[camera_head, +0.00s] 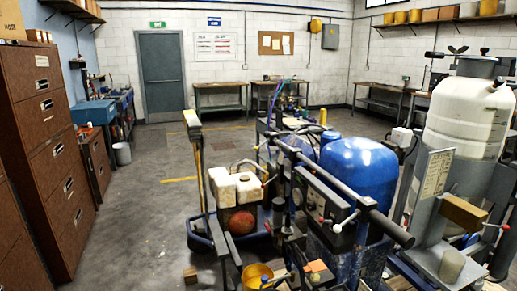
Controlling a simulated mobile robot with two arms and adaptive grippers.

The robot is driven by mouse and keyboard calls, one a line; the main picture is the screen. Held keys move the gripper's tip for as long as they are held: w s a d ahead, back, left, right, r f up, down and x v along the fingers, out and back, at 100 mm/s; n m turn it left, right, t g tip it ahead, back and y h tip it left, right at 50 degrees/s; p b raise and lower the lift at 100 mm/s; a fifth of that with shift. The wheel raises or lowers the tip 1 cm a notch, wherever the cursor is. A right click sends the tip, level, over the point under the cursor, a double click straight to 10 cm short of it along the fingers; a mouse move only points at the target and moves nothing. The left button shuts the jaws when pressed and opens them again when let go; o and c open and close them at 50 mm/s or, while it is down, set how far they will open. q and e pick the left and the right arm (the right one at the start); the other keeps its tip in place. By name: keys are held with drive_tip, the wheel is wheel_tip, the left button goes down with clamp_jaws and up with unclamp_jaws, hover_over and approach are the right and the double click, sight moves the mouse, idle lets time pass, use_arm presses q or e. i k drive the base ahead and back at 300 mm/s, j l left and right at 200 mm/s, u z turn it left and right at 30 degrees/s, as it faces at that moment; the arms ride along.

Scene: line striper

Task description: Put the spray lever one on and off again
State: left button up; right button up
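The line striper stands in the centre, with a blue tank (362,168) and a dark handlebar (388,226) running across its front. A small lever with a pale knob (337,228) sits by the dark control panel (312,203) below the bar. A lever with a red end (267,228) sticks out at the machine's left side. I see no readable label that tells which lever is spray lever one, and its on or off position cannot be told. Neither of my grippers is in view.
A white tank (468,115) on a grey frame stands close at the right. A small engine with a cream tank (222,187) is left of the striper. Brown drawer cabinets (45,150) line the left wall. The floor (140,225) between is mostly clear.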

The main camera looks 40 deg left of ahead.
sight(256, 148)
drive_tip(key=u, duration=1.45)
drive_tip(key=j, duration=0.4)
drive_tip(key=i+j, duration=0.1)
drive_tip(key=j, duration=0.35)
drive_tip(key=i+j, duration=0.6)
drive_tip(key=i, duration=0.15)
drive_tip(key=i+j, duration=0.55)
drive_tip(key=i, duration=0.15)
drive_tip(key=i+l, duration=0.15)
drive_tip(key=i, duration=0.25)
drive_tip(key=i+l, duration=0.15)
drive_tip(key=i, duration=0.3)
